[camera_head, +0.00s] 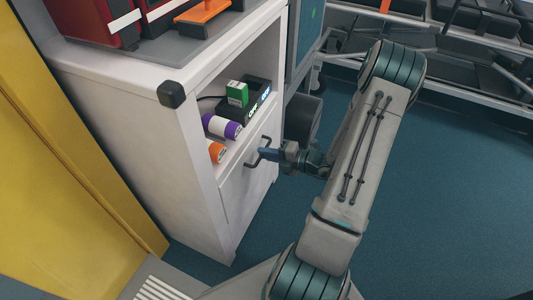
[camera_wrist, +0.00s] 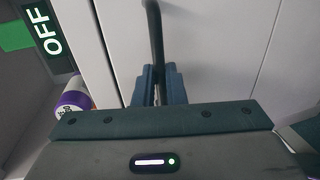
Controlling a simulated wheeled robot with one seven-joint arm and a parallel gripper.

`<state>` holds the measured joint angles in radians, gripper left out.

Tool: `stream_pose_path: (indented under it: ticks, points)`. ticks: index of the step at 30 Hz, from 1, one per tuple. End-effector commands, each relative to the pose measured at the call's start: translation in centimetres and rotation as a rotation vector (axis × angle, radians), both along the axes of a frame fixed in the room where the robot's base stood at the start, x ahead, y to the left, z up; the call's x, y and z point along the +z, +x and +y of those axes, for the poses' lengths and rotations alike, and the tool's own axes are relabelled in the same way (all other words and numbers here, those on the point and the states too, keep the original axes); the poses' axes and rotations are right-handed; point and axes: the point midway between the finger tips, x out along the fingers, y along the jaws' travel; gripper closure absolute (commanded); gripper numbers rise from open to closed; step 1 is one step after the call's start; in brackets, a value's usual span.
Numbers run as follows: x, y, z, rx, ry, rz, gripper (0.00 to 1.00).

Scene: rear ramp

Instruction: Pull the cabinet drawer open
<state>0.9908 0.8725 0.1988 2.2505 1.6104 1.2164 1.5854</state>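The white cabinet (camera_head: 130,110) stands left of centre in the head view. Its drawer front (camera_head: 237,195), below an open shelf, looks flush with the cabinet face. A dark bar handle (camera_head: 254,157) is on the drawer front; it also shows in the wrist view as a dark upright bar (camera_wrist: 155,35). My gripper (camera_head: 267,153) is at the handle. In the wrist view the two blue fingers of my gripper (camera_wrist: 160,85) are close together, one on each side of the bar, with little gap. The contact itself is partly hidden by the gripper body.
The open shelf holds a purple-and-white roll (camera_head: 221,127), an orange one (camera_head: 216,152), a green box (camera_head: 237,94) and a black device (camera_head: 258,100). Red cases (camera_head: 100,22) sit on top. A yellow panel (camera_head: 50,190) stands left, racks (camera_head: 460,50) behind. Blue floor (camera_head: 440,200) is clear at right.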

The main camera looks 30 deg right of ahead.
Motion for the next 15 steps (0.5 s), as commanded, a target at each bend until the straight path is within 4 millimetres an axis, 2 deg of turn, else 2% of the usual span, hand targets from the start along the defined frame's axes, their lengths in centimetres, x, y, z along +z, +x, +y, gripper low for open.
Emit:
stream_pose_path:
  ticks: [8,15]
  points:
    - [0.3,-0.7,-0.6,-0.001,0.002,-0.001,1.0]
    - [0.6,-4.0,-3.2,-0.005,0.003,0.0,1.0]
